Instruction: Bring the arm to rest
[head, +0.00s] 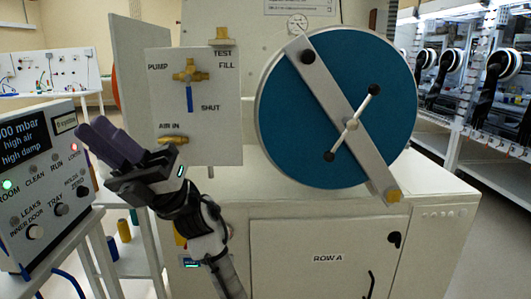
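My gripper (107,140) is raised at the left of the head view, with its dark purple-grey fingers pointing up and left. The two fingers lie close together, and I cannot tell from this angle whether a gap is between them. I see nothing held. My arm (205,235) rises from the bottom edge to the gripper. The gripper shows between the control box (40,165) on the left and the white valve panel (215,125) on the right. I cannot tell whether it touches either.
A big blue round door (285,110) with a diagonal grey bar (318,80) is right of the valve panel. Below is a white cabinet (280,255) marked ROW A. The brass valve (190,72) has a blue handle pointing down. Glove ports (495,65) line the right; open floor (485,235) lies before them.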

